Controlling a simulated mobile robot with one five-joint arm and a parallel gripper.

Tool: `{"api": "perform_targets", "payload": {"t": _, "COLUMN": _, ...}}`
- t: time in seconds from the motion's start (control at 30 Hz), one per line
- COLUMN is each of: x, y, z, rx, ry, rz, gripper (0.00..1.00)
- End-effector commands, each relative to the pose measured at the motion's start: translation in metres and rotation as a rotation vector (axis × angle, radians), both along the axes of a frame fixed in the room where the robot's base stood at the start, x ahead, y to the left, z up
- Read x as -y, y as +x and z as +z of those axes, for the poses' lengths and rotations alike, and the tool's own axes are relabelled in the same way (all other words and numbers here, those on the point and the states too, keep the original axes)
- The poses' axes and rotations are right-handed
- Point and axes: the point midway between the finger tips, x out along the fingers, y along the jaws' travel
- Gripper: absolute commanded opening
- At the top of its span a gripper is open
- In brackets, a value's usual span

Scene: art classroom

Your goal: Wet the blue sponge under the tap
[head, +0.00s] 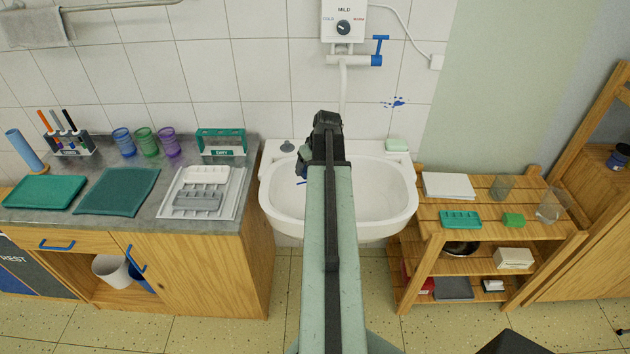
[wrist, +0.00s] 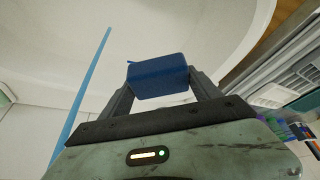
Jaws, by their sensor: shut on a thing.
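The blue sponge (wrist: 158,84) is clamped between both fingers of my gripper (wrist: 158,72) in the wrist view, with the white basin surface behind it. In the head view my arm covers most of the gripper; a dark part of it (head: 303,164) shows over the left half of the white sink (head: 385,200). A small blue bit shows just below that part. The tap (head: 343,88) comes down from the wall behind my arm, and its lower end is hidden. Its blue lever (head: 380,46) points up. I cannot make out running water in the head view.
A thin blue strip (wrist: 82,100) runs along the left of the wrist view; I cannot tell what it is. A counter (head: 140,215) with trays and cups stands left of the sink. A wooden shelf (head: 430,218) with glasses stands right. A soap dish (head: 397,145) sits on the rim.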

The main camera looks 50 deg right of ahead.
Motion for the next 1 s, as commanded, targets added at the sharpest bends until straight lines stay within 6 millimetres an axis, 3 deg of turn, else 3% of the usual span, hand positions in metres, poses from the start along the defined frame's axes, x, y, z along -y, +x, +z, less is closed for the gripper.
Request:
{"api": "perform_targets", "payload": {"t": 0.2, "x": -0.004, "y": -0.01, "z": 0.0, "rx": -0.001, "ry": 0.002, "rz": 0.01, "gripper": 0.39}}
{"api": "perform_targets", "payload": {"t": 0.43, "x": -0.042, "y": -0.076, "z": 0.004, "rx": -0.006, "ry": 0.002, "rz": 0.148, "gripper": 0.39}}
{"api": "perform_targets", "payload": {"t": 0.57, "x": -0.059, "y": -0.1, "z": 0.005, "rx": -0.001, "ry": 0.001, "rz": 0.219, "gripper": 0.39}}
{"api": "perform_targets", "payload": {"t": 0.77, "x": -0.059, "y": -0.101, "z": 0.004, "rx": 0.0, "ry": 0.0, "rz": 0.239, "gripper": 0.39}}
{"api": "perform_targets", "payload": {"t": 1.0, "x": -0.04, "y": -0.092, "z": -0.001, "rx": 0.0, "ry": 0.001, "rz": 0.238, "gripper": 0.39}}
